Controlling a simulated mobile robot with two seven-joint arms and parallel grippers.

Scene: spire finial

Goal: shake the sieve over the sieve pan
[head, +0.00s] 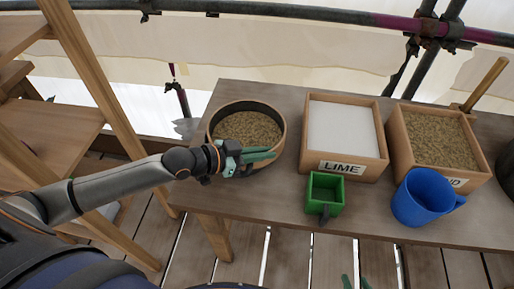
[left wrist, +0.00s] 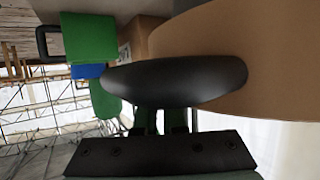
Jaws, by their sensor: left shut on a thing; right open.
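The round sieve (head: 213,119), with a dark rim and sandy grain inside, is at the left end of the table. My left gripper (head: 262,157) is shut on it at its near right side. In the left wrist view, the sieve's tan curved wall (left wrist: 235,45) fills the upper right, and a dark rounded part (left wrist: 175,82) lies at the fingers. I cannot make out a separate sieve pan; any pan below is hidden. I cannot tell whether the sieve touches anything beneath it. My right gripper (head: 356,282) shows only two green fingertips, apart and empty, at the bottom edge.
A box labelled LIME (head: 341,170) with white powder stands right of the sieve, then a sand box (head: 438,177). A green scoop (head: 325,193) and a blue mug (head: 420,200) stand in front of them. A wooden ladder (head: 95,75) is at left.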

